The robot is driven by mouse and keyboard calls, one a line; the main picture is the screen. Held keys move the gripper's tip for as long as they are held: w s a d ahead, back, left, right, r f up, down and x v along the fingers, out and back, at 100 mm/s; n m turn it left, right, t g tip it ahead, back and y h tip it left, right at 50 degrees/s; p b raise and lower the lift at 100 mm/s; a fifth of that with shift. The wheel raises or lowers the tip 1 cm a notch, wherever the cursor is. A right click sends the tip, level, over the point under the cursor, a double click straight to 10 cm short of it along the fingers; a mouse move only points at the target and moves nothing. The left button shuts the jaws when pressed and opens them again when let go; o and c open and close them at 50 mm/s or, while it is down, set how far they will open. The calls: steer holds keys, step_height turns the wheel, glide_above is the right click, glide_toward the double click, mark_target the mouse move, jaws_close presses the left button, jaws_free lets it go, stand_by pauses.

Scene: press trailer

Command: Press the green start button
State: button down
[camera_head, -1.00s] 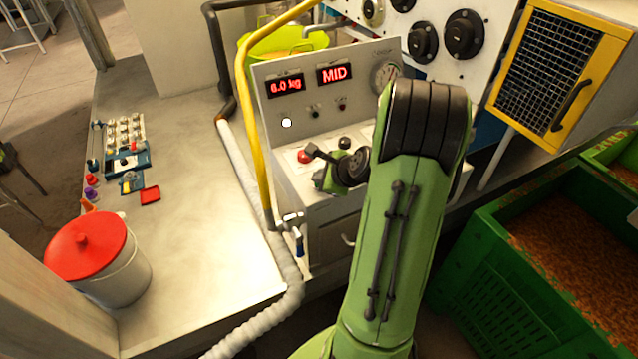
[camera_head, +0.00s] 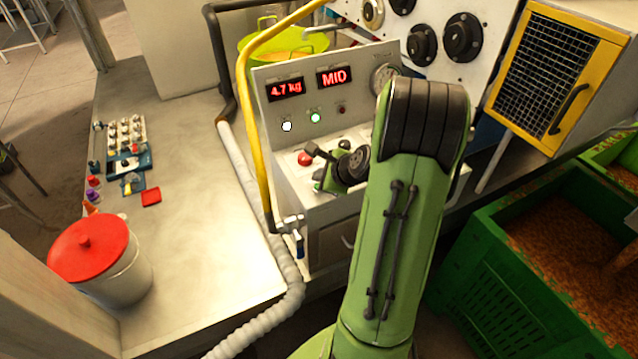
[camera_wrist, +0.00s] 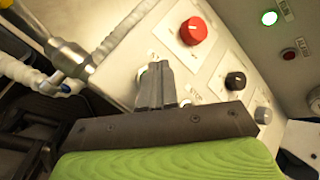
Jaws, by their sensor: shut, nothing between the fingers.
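The control panel (camera_head: 285,92) shows red readouts of 4.7 kg and MID. A green lamp (camera_head: 316,117) on it is lit; the lit lamp also shows in the wrist view (camera_wrist: 269,18). My gripper (camera_wrist: 153,72) is shut and empty, its fingertips down at the sloping button console (camera_wrist: 128,62). A thin green edge of the start button (camera_wrist: 142,74) seems to show at the fingertips; the rest is hidden behind them. I cannot tell how deep the button sits. A red knob (camera_wrist: 194,31) and a black knob (camera_wrist: 235,81) are beside the fingers.
A yellow pipe (camera_head: 250,120) and a valve with a blue handle (camera_head: 298,235) stand left of the console. A white bucket with a red lid (camera_head: 88,248) is on the bench. Green crates (camera_head: 520,290) of orange-brown pulp stand at the right.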

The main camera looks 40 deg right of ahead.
step_height(320, 180, up, 5)
steer(key=p, duration=0.4)
steer(key=shift+r+p, duration=0.1)
steer(key=shift+p, duration=0.2)
steer(key=shift+f, duration=0.2)
stand_by(0.4)
